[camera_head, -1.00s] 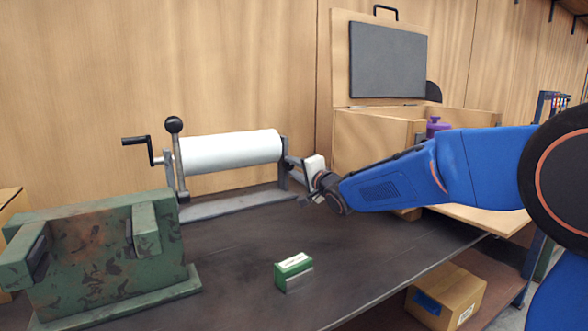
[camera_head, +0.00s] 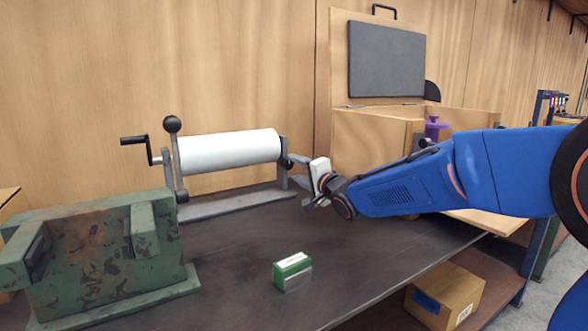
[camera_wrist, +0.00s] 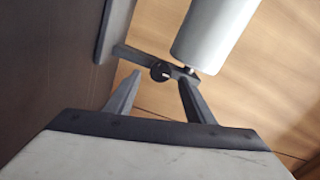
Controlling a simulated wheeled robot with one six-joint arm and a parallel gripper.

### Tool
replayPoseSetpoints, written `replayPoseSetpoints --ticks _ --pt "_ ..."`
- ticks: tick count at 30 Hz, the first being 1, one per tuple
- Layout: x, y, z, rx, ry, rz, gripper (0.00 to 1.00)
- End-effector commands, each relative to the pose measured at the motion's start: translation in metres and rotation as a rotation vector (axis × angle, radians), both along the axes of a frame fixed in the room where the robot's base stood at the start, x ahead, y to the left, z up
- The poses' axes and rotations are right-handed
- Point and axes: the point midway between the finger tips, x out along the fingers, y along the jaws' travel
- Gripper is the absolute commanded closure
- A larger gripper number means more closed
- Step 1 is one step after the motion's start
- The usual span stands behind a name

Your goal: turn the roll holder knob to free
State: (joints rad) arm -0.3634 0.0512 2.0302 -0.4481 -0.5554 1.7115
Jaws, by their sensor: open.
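The roll holder stands at the back of the bench with a white roll (camera_head: 230,150) between two uprights. Its dark round knob (camera_wrist: 161,71) is on the right upright (camera_wrist: 140,57), and shows small beside my gripper in the head view (camera_head: 289,164). My gripper (camera_head: 302,180) is at the right end of the holder. In the wrist view its two fingers (camera_wrist: 157,88) are apart, with the knob beyond the tips and between them. Nothing is held. I cannot tell from the head view how far the tips are from the knob.
A crank and black ball lever (camera_head: 172,124) are at the holder's left end. A green vise-like block (camera_head: 100,250) stands front left, and a small green-and-white box (camera_head: 293,271) lies on the bench (camera_head: 220,275). A wooden case (camera_head: 375,142) stands behind my arm.

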Motion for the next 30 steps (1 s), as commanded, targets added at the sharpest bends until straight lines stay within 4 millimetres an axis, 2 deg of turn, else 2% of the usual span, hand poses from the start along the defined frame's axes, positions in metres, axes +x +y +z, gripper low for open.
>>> replayPoseSetpoints --ticks 18,24,30 --pt "-0.092 -0.063 0.0 0.0 0.0 -0.002 0.51" --pt "-0.111 -0.076 0.0 0.0 0.0 -0.002 0.51" --pt "-0.119 -0.081 -0.001 0.0 0.001 -0.001 0.51"
